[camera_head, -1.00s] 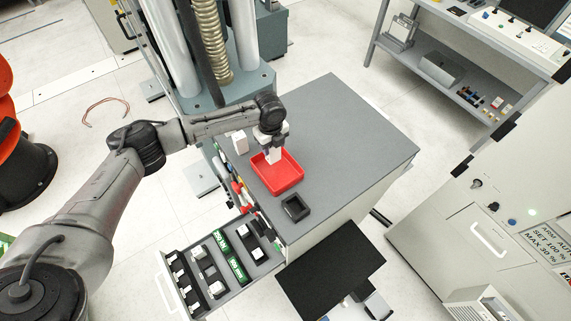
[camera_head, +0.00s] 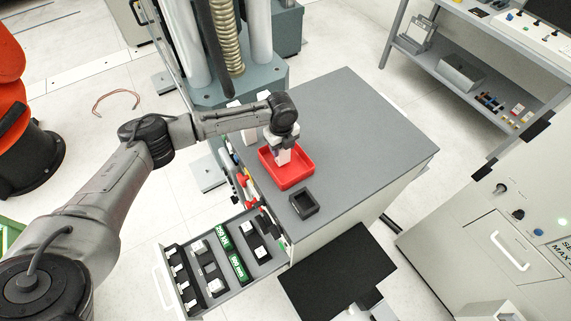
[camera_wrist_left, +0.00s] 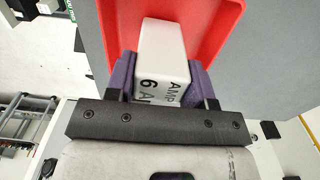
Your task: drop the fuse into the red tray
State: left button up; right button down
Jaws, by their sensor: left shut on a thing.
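The red tray (camera_head: 297,172) sits on the grey top of the cabinet (camera_head: 350,120) in the head view. My left gripper (camera_head: 283,157) is over the tray, pointing down. In the left wrist view its purple-padded jaws (camera_wrist_left: 165,85) are shut on a white block-shaped fuse (camera_wrist_left: 162,48) with dark lettering reading in part "AMP" and "6 A". The red tray (camera_wrist_left: 222,20) lies behind the fuse in that view. I cannot tell whether the fuse touches the tray floor. My right gripper is not in view.
A small black open box (camera_head: 304,202) stands beside the tray. An open drawer (camera_head: 222,262) with several white and dark parts and green labels sticks out below. A black monitor (camera_head: 338,272) stands in front. The cabinet top to the right is clear.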

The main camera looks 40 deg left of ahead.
pick_arm(q)
jog(key=o, duration=1)
jog(key=shift+o, duration=0.2)
notch_tip(320, 180, up, 14)
jog(key=b, duration=0.1)
dwell(0.4)
